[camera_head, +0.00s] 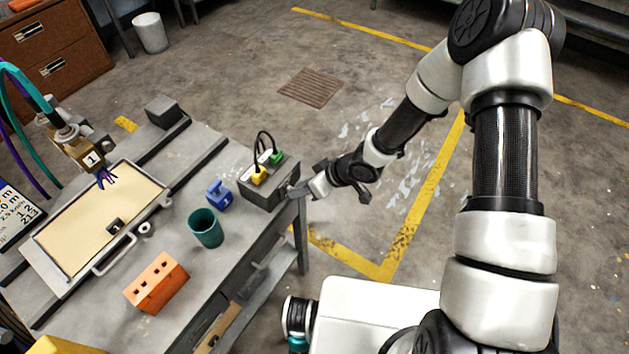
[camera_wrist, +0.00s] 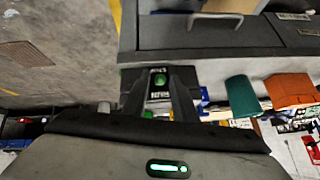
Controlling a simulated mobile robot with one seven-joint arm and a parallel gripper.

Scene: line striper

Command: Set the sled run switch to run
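A dark grey box (camera_head: 262,197) stands at the table's right edge in the head view, with a yellow plug, a green plug and a black cable loop on top. In the wrist view, a small green part (camera_wrist: 159,80) with a light label below it shows on a dark face; it looks like the switch, but its setting is too small to read. My gripper (camera_head: 297,191) is at the box's right side. In the wrist view the two dark fingers of my gripper (camera_wrist: 159,88) are apart, with the green part showing between them. I cannot tell whether they touch it.
A blue block (camera_head: 219,196), a teal cup (camera_head: 206,229) and an orange block with holes (camera_head: 157,283) stand on the table left of the box. A tray (camera_head: 75,245) with a pale surface lies farther left, under a tool head marked 1 (camera_head: 91,159). Open floor lies right of the table.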

